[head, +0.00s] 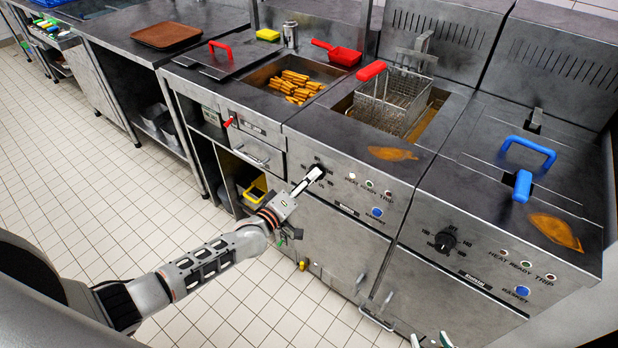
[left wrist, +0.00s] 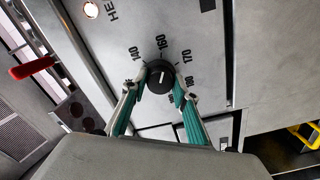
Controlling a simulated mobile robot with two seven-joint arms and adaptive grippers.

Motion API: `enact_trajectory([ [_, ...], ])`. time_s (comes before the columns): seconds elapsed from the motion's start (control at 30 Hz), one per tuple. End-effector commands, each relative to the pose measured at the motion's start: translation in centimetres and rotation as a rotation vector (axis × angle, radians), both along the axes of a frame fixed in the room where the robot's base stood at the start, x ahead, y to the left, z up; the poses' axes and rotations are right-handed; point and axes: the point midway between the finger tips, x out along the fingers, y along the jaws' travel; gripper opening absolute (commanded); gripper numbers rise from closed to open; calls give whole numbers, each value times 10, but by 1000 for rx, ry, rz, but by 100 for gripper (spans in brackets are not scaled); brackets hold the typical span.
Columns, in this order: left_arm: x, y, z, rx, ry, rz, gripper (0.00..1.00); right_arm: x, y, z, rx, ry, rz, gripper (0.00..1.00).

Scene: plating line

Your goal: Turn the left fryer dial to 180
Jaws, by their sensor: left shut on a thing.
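The left fryer dial (left wrist: 160,77) is a round black knob with a short white line, on a steel panel. Marks 140, 160, 170 and 180 show around it in the left wrist view; I cannot tell exactly which mark the line points to. My left gripper (left wrist: 161,79) is shut on the dial, one teal-padded finger on each side. In the head view, my left gripper (head: 316,174) reaches the left fryer panel (head: 345,190) and mostly hides the dial. My right gripper (head: 430,342) shows only its fingertips at the bottom edge, apart and seemingly empty.
The right fryer has its own black dial (head: 445,240) and blue handles (head: 528,150). A wire basket (head: 392,100) with a red grip stands over the left fryer. Fries (head: 294,86) lie in a steel well farther left. The tiled floor in front is open.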

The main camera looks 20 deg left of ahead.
Motion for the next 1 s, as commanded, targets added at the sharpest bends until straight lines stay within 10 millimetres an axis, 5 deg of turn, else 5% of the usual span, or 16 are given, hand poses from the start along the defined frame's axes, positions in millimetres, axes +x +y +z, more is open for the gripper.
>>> enact_trajectory([
  [1.0,0,-1,0,907,-329,0,7,1,-1,17,-2,-2,-1,40],
])
